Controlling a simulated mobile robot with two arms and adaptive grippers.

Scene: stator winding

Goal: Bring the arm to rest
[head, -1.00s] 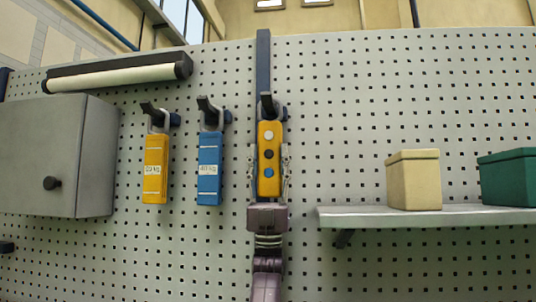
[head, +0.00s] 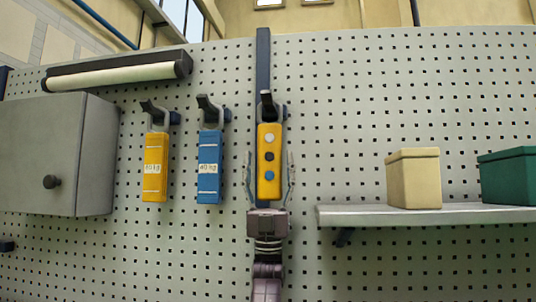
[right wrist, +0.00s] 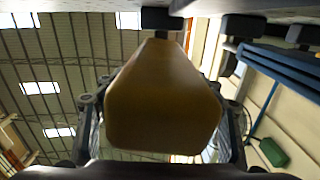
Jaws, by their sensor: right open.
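A yellow pendant (head: 269,188) with white, black and blue buttons hangs upright from a dark hook on the pegboard. In the right wrist view its yellow underside (right wrist: 163,105) fills the middle, between the two fingers. My right gripper (head: 270,158) points up from below, its open fingers on either side of the pendant's lower part. A gap shows between each finger and the pendant in the head view. My left gripper is in neither view.
A yellow weight tag (head: 155,185) and a blue one (head: 209,185) hang on hooks to the left. A grey cabinet (head: 65,155) is further left. A shelf (head: 345,215) to the right bears a beige box (head: 413,180) and a green box (head: 510,177).

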